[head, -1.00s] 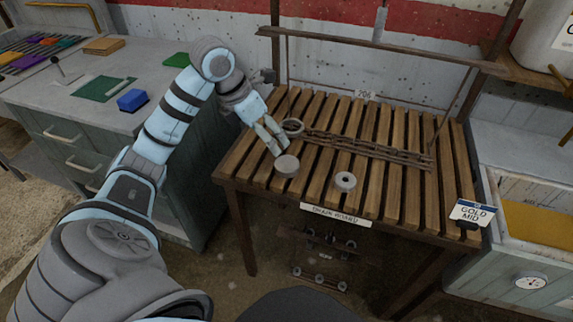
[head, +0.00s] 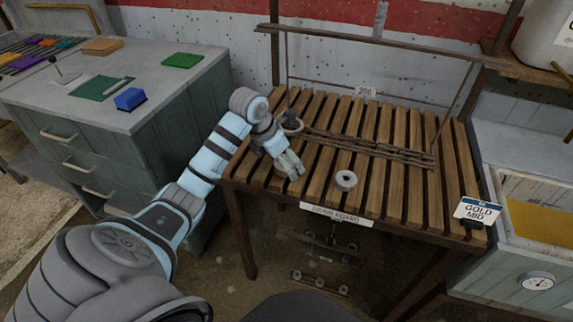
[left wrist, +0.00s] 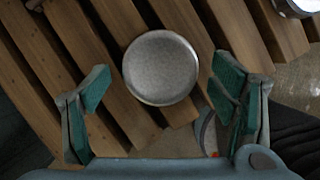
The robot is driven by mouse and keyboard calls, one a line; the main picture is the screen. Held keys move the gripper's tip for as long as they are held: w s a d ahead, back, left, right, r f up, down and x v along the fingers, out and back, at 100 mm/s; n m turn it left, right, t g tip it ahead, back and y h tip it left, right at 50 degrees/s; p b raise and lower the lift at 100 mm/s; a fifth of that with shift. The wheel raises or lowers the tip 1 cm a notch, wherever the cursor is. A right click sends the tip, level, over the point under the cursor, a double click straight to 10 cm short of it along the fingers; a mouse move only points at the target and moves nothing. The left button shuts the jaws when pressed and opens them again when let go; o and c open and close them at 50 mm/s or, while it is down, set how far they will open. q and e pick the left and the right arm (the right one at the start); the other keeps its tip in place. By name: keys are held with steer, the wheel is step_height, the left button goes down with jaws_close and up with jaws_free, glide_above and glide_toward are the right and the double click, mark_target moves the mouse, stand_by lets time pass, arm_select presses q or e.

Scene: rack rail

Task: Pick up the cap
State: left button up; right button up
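The cap (left wrist: 160,67) is a plain grey round disc lying flat on the wooden slats, seen from above in the left wrist view. In the head view my left gripper (head: 293,172) covers where it lies. In the left wrist view my left gripper (left wrist: 163,86) is open, with its green-padded fingers spread to the left and right of the cap. Gaps show between each finger and the cap, and nothing is held. My right gripper is in neither view.
A drawer cabinet (head: 150,140) stands at left and a basin (head: 535,215) at right.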

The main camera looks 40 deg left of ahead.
arm_select(q)
steer(key=c, duration=1)
steer(key=shift+r, duration=0.1)
